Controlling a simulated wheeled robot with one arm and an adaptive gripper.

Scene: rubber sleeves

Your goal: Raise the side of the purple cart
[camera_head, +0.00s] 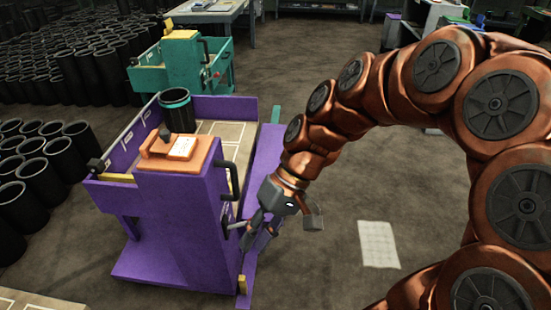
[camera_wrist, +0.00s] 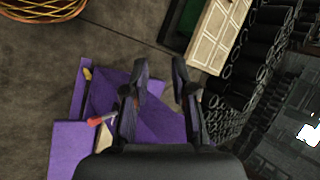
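The purple cart (camera_head: 180,225) stands at left of centre in the head view. Its right side panel (camera_head: 263,165) hangs low along the cart's right edge, leaving the tan bed open on that side. My gripper (camera_head: 257,236) is at this panel, near the cart's front right corner. In the wrist view my gripper (camera_wrist: 160,68) has its two fingers apart, with purple surface (camera_wrist: 165,124) visible between and behind them. A red-tipped lever (camera_wrist: 101,120) shows just left of the left finger. I cannot tell whether the fingers touch the panel.
A black sleeve (camera_head: 177,113) and an orange block (camera_head: 177,152) are on the cart. A teal cart (camera_head: 183,65) stands behind. Many black sleeves (camera_head: 45,180) fill the left. A pale floor patch (camera_head: 379,244) lies right, with open floor around it. A wicker basket (camera_wrist: 40,8) shows in the wrist view.

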